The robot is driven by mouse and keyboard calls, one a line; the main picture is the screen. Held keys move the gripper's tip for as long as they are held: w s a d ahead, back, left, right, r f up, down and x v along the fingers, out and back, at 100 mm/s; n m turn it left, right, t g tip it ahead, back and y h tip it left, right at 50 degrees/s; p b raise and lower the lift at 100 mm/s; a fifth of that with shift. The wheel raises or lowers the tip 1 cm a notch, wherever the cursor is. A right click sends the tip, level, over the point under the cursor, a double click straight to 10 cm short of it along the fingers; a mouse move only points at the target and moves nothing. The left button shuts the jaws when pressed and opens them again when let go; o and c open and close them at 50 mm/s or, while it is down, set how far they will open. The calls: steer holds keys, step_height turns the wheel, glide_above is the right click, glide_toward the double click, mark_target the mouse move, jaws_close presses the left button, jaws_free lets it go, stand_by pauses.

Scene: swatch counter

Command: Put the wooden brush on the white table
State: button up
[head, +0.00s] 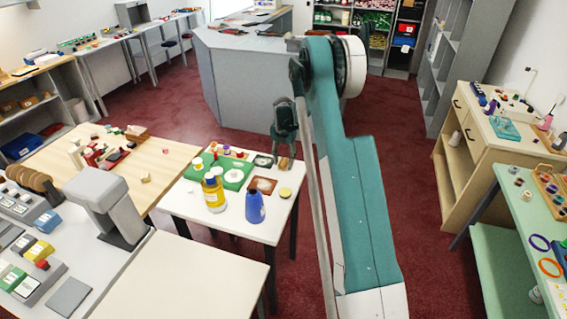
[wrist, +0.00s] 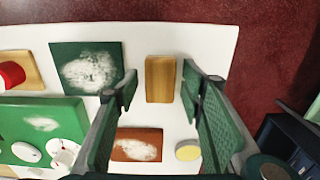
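The wooden brush (wrist: 160,79), a tan rectangular block seen from above, appears to rest on the white table (wrist: 213,42) near its edge. In the wrist view my gripper (wrist: 159,80) is open, with one finger on each side of the brush and a visible gap to both. In the head view my gripper (head: 285,150) hangs low over the far right corner of the white table (head: 186,203). A small brown part of the brush (head: 284,163) shows beneath the fingers there; the rest is hidden.
A green tray (head: 232,176), a yellow bottle (head: 214,195), a blue bottle (head: 255,207) and a brown card (head: 263,185) are on the white table. A dark green square with white powder (wrist: 88,68) lies left of the brush. A round yellow lid (wrist: 188,151) is close by.

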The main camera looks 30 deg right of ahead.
mark_target(284, 162)
step_height(284, 162, up, 12)
steer(key=shift+f, duration=0.25)
stand_by(0.3)
stand_by(0.5)
steer(key=s+a+r+m+t, duration=0.2)
steer(key=s+a+r+m, duration=0.5)
steer(key=s+r, duration=0.45)
steer(key=s+a+r+m+t, duration=0.1)
steer(key=s+a+r+m, duration=0.5)
steer(key=s+a+r, duration=0.5)
steer(key=s+a+r+m+t, duration=0.1)
steer(key=s+a+r+m, duration=0.15)
steer(key=s, duration=0.45)
steer(key=s+a+r+m+t, duration=0.1)
steer(key=s+a+m, duration=0.25)
steer(key=s, duration=0.45)
steer(key=s+a+f+m+t, duration=0.1)
steer(key=s+a+f+m, duration=0.1)
steer(key=s+m, duration=0.2)
steer(key=s+a+f+m+t, duration=0.1)
steer(key=s+a+f+m, duration=0.1)
steer(key=s, duration=0.8)
steer(key=shift+s+f+m, duration=0.25)
steer(key=shift+f+m, duration=0.4)
steer(key=shift+m, duration=0.35)
